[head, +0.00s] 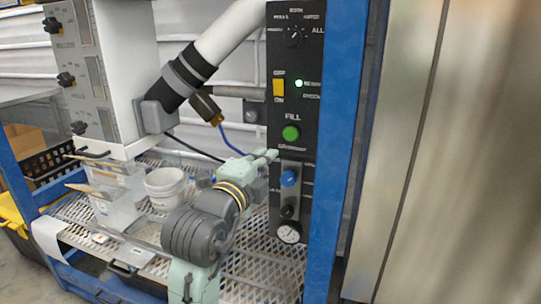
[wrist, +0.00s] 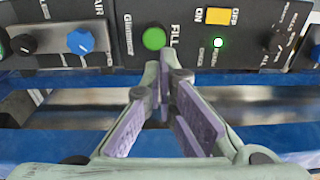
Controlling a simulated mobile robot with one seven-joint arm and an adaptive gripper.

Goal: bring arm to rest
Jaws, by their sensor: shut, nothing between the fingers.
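My gripper (head: 268,156) is at the end of my arm, in front of the black control panel (head: 307,70). In the wrist view my gripper (wrist: 165,58) has its fingertips together, with nothing between them. The tips show just below the green FILL button (wrist: 154,39), which also appears in the head view (head: 291,133). I cannot tell whether the tips touch the panel. A yellow switch (head: 279,88) and a lit green lamp (head: 299,83) sit above the button. A blue knob (head: 289,178) is below it.
A blue post (head: 347,130) stands right of the panel, beside a metal sheet (head: 440,150).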

